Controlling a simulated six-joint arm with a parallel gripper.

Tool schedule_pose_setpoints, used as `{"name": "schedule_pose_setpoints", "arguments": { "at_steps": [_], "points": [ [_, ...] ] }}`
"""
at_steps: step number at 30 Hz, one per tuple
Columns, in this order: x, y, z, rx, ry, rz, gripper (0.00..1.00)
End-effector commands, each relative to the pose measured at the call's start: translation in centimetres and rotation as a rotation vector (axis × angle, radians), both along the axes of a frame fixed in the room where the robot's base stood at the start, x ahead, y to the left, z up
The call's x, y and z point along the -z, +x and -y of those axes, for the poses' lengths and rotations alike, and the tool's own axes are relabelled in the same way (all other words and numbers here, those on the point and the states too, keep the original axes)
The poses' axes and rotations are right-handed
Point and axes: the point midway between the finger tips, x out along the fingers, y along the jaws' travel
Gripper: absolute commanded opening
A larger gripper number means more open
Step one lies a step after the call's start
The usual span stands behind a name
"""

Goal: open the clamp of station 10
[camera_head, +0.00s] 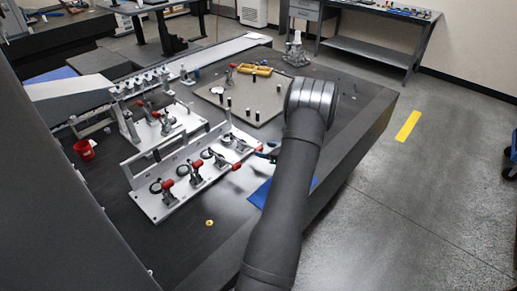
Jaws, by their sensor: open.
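A long pale fixture plate (150,207) on the dark table carries a row of toggle clamps with red-tipped handles. One red-handled clamp (168,190) is near its left end, and another (195,175) stands beside it. More clamps (219,160) continue toward the right end, near my arm. No station numbers are readable, so I cannot tell which clamp is station 10. My gripper (268,153) shows only in part at the right end of the row, beside a red handle tip; my forearm hides the rest. Its jaws are open, and I see nothing held.
A second clamp fixture (150,133) stands behind the first. A beige plate (212,92) with black pins and a yellow tray (255,70) lie farther back. A red cup (85,150) is at left. A blue mat (260,193) lies beside my arm. The front table area is mostly clear.

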Motion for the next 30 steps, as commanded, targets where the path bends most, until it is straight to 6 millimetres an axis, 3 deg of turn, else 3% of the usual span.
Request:
{"name": "schedule_pose_setpoints", "arguments": {
  "at_steps": [9,20,27,30],
  "points": [
    [1.7,2.9,-2.9,-0.001,-0.001,0.002,0.6],
    [1.8,3.2,-3.2,0.001,-0.001,0.001,0.6],
    [1.8,3.2,-3.1,0.001,-0.001,0.001,0.15],
    [1.8,3.2,-3.1,0.001,-0.001,0.001,0.0]
  ]
}}
